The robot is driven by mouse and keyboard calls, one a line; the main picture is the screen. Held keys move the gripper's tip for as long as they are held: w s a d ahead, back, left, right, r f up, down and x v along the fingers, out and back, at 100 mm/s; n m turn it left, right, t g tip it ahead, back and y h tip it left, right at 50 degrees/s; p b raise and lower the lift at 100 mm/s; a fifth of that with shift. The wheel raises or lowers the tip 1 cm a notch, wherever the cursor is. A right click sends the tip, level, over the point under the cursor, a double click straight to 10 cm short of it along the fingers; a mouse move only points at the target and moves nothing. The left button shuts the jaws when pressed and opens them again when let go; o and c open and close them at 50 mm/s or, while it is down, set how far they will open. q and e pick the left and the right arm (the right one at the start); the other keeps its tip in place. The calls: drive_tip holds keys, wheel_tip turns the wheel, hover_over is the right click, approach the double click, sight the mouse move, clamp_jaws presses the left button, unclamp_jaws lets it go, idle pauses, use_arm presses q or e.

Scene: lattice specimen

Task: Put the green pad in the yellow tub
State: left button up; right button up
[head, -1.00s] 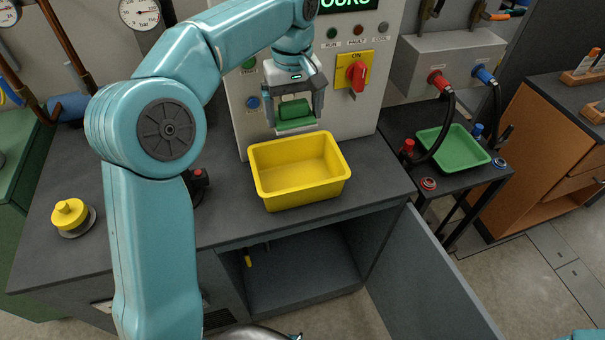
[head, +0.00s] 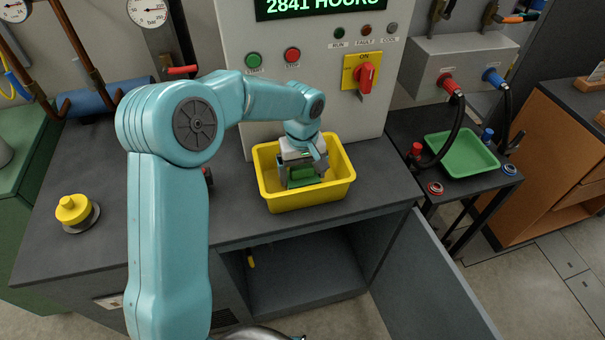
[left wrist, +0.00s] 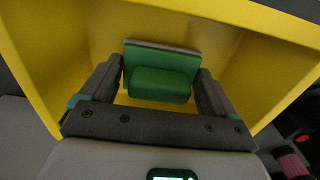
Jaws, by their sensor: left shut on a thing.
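The yellow tub (head: 305,200) stands on the dark bench top in front of the grey control cabinet. My left gripper (head: 301,182) points down into the tub, shut on the green pad (head: 302,172). The pad has a block-like green grip on a flat green plate. In the left wrist view the pad (left wrist: 160,84) sits between the two fingers, with the yellow tub walls (left wrist: 270,75) around it. I cannot tell whether the pad touches the tub floor. My right gripper is not in view.
A yellow knob (head: 72,209) stands at the bench's left. The cabinet has a red switch (head: 366,76) behind the tub. A green tray (head: 462,153) lies on the side stand at right. A cupboard door (head: 425,275) hangs open below.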

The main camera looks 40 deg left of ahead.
sight(302, 167)
use_arm(q)
drive_tip(key=shift+w+f, duration=0.1)
drive_tip(key=shift+f, duration=0.7)
drive_tip(key=shift+s+r, duration=0.1)
drive_tip(key=shift+s, duration=0.1)
drive_tip(key=shift+w+f, duration=0.15)
drive_tip(key=shift+f, duration=0.15)
drive_tip(key=o, duration=0.7)
drive_tip(key=shift+o, duration=0.2)
drive_tip(key=shift+r, duration=0.75)
wheel_tip(302, 167, up, 11)
drive_tip(key=shift+f, duration=0.1)
drive_tip(key=shift+r, duration=0.2)
